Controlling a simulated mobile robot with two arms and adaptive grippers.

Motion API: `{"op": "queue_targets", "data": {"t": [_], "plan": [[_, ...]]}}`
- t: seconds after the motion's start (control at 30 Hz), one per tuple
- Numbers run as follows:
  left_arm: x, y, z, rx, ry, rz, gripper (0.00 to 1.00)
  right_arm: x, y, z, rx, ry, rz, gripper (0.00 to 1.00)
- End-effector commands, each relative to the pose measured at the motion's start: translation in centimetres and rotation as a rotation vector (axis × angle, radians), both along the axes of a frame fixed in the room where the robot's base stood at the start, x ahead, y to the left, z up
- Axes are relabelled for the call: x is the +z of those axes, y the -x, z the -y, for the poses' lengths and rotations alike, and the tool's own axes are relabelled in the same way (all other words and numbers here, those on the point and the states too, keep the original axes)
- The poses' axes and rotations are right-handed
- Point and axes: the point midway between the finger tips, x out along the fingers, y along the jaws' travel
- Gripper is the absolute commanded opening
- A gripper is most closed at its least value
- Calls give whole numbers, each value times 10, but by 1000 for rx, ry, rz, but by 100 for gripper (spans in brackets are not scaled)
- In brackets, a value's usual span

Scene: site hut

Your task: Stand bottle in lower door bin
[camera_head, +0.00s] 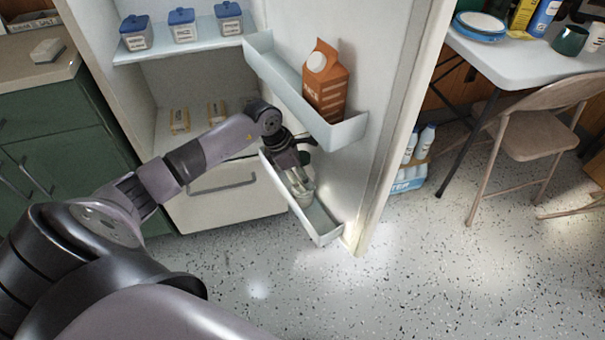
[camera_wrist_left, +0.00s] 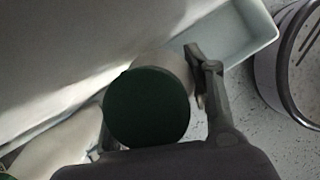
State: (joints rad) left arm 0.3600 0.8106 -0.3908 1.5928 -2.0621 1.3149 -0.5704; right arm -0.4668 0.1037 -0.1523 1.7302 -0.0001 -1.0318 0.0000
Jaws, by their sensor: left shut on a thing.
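The bottle (camera_head: 304,191) is pale with a dark green cap. It is at the lower door bin (camera_head: 322,226), a pale narrow tray low on the open fridge door. My left gripper (camera_head: 303,170) is shut on the bottle and partly covers it. In the left wrist view the round green cap (camera_wrist_left: 147,108) faces the camera, with one finger to its right; the other finger is mostly hidden. The bin's empty end (camera_wrist_left: 245,40) shows beyond the bottle. I cannot tell whether the bottle's base touches the bin floor. My right gripper is not in view.
The upper door bin (camera_head: 300,98) holds an orange carton (camera_head: 325,84), close above my left wrist. Several blue-lidded jars (camera_head: 183,26) stand on the fridge shelf. A fridge drawer (camera_head: 228,196) lies left of the lower bin. A folding chair (camera_head: 535,135) and table stand right.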

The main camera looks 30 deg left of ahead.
Motion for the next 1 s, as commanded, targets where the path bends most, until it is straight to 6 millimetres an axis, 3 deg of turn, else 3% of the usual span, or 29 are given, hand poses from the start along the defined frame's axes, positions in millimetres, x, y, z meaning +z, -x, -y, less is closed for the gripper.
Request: {"op": "queue_targets", "data": {"t": [0.3, 0.33, 0.6, 1.0], "plan": [[-1, 0, 0, 0, 2, 2, 8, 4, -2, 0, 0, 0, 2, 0], [-1, 0, 0, 0, 1, 0, 48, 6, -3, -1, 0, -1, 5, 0], [-1, 0, 0, 0, 1, 0, 66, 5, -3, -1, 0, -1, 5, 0], [2, 0, 0, 0, 2, 1, 67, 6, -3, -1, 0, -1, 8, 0]]}}
